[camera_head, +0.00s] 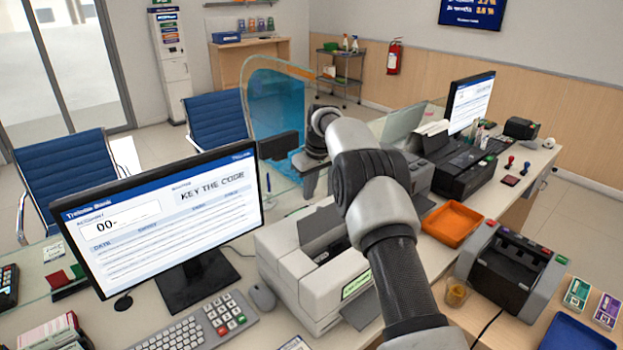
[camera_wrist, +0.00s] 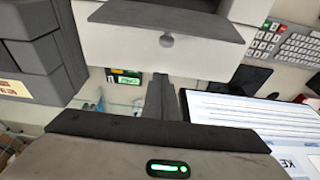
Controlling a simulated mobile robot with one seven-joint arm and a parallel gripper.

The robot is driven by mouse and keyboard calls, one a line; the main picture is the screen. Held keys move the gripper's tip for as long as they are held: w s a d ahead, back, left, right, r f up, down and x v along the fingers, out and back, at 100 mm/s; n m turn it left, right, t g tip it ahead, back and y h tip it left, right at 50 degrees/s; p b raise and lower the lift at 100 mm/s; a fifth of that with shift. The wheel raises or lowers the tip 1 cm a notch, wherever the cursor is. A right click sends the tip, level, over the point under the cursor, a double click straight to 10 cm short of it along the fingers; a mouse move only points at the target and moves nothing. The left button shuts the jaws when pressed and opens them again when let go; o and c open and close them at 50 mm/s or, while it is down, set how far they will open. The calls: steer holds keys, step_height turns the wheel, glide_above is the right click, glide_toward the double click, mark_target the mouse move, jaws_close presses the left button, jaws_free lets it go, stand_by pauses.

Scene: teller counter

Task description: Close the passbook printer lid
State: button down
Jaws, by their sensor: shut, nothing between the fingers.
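The passbook printer (camera_head: 300,272) is a pale grey box on the counter in the middle of the head view, with a green label on its front. Its dark grey lid (camera_head: 322,228) stands raised behind a dark opening in the top. My gripper (camera_head: 310,194) is beyond the printer, above and behind the raised lid, apart from it. In the wrist view my gripper's fingers (camera_wrist: 161,92) are together and empty. The pale printer body (camera_wrist: 150,48) fills the top of that view, with a dark panel (camera_wrist: 165,18) and a small round knob. My arm hides the printer's right side.
A monitor (camera_head: 160,215) and keyboard (camera_head: 200,325) stand left of the printer. An orange tray (camera_head: 452,224), a grey counting machine (camera_head: 510,270) and a black printer (camera_head: 460,170) stand to the right. A clear screen (camera_head: 275,110) rises behind.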

mark_target(323, 219)
steer(key=shift+w+f, duration=0.1)
steer(key=shift+f, duration=0.6)
steer(key=shift+s+d+r, duration=0.15)
steer(key=shift+s+d, duration=0.15)
steer(key=shift+s, duration=0.25)
steer(key=shift+s+d+r, duration=0.1)
steer(key=shift+s+d, duration=0.2)
steer(key=shift+s, duration=0.2)
steer(key=shift+s+d, duration=0.4)
steer(key=shift+s, duration=0.2)
steer(key=shift+f+b, duration=0.15)
steer(key=shift+b, duration=0.4)
